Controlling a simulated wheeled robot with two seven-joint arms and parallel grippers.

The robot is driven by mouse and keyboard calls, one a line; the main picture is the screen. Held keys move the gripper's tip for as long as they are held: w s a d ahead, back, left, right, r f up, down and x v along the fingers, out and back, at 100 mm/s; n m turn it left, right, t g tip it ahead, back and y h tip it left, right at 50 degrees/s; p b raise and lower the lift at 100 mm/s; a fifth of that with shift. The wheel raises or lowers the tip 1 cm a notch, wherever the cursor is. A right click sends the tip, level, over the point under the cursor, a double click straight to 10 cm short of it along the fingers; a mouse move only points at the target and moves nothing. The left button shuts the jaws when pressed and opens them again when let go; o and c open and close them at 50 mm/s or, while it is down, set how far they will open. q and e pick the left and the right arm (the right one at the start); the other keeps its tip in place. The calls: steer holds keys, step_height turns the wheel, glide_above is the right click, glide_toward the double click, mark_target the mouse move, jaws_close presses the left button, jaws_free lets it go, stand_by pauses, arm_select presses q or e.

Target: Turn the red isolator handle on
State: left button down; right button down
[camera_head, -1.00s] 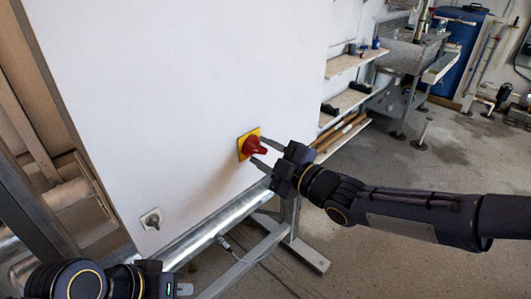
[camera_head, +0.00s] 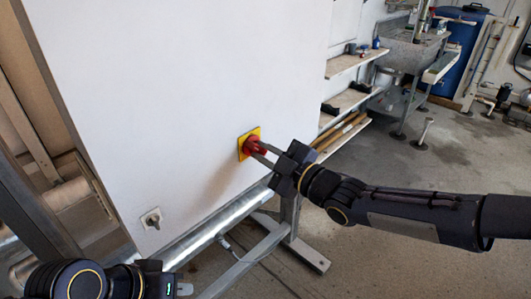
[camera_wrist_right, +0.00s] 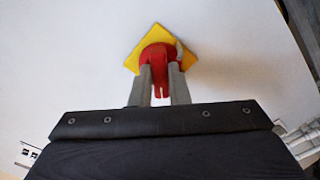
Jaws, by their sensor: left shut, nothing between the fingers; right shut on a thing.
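The red isolator handle (camera_head: 254,145) sits on a yellow square plate (camera_head: 242,150) on the white panel. In the right wrist view the red handle (camera_wrist_right: 157,62) stands between the two grey fingers, with the yellow plate (camera_wrist_right: 140,54) behind it. My right gripper (camera_head: 266,154) is shut on the handle; it also shows in the right wrist view (camera_wrist_right: 159,85). The fingers hide part of the handle. My left gripper (camera_head: 184,289) is shut and empty at the bottom left, away from the handle.
The white panel (camera_head: 150,90) fills the left half. A socket (camera_head: 151,218) is low on it. A metal frame rail (camera_head: 205,237) runs below the panel. Shelves (camera_head: 345,110) and a blue barrel (camera_head: 455,45) stand further back. The floor at right is mostly clear.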

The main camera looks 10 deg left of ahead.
steer(key=m, duration=0.4)
steer(key=shift+m+p, duration=0.55)
steer(key=shift+m, duration=1.95)
steer(key=c, duration=1.4)
jaws_free()
steer(key=v, duration=0.7)
steer(key=shift+s+d, duration=0.3)
